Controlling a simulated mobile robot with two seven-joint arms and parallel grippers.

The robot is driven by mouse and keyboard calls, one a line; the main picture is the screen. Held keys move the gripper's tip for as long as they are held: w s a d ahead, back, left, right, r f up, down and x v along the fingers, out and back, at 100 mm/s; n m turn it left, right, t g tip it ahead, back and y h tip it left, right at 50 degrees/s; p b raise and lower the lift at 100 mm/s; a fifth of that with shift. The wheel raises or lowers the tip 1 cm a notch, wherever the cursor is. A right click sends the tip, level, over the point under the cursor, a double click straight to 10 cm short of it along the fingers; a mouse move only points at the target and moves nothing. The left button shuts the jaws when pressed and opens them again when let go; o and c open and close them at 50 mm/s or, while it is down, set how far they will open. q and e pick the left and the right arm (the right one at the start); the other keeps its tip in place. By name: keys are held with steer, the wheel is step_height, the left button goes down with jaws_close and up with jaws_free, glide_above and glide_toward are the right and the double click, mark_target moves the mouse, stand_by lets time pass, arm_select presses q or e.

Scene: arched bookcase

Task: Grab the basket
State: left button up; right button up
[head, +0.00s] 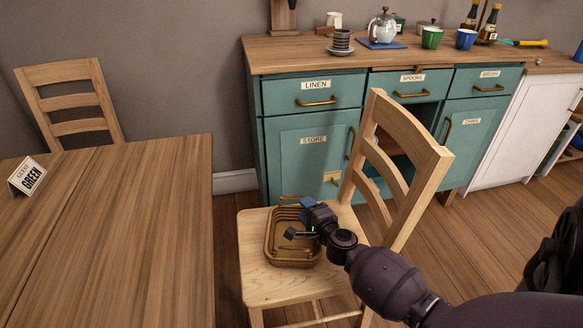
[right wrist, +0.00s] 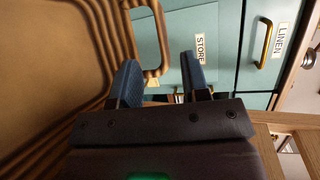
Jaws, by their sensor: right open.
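The basket (head: 292,262) is a shallow brown ribbed tray-like basket with rounded corners. It sits on the seat of a wooden chair (head: 252,292) in the head view. My right gripper (head: 300,219) is open over the basket's far right part, fingers pointing to the back left. In the right wrist view the basket's ribbed wall (right wrist: 80,45) fills the left side. A looped handle (right wrist: 163,40) shows just beyond and between the two blue fingers (right wrist: 160,72). I cannot tell whether the fingers touch it. My left gripper is not in view.
The chair's backrest (head: 408,150) rises right of the basket, close to my right arm. A wooden table (head: 130,225) with a small sign (head: 27,176) stands at left. A teal cabinet (head: 280,140) stands behind, with pots, cups and bottles on top. Open floor lies at right.

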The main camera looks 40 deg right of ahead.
mark_target(296, 198)
steer(key=b+x, duration=0.1)
steer(key=x, duration=0.2)
steer(key=b+x, duration=0.1)
steer(key=x, duration=0.1)
steer(key=shift+w+d+f, duration=0.1)
steer(key=shift+w+f, duration=0.15)
steer(key=shift+w, duration=0.05)
steer(key=shift+w+d+r, duration=0.2)
steer(key=shift+w, duration=0.35)
steer(key=shift+c, duration=0.2)
jaws_close()
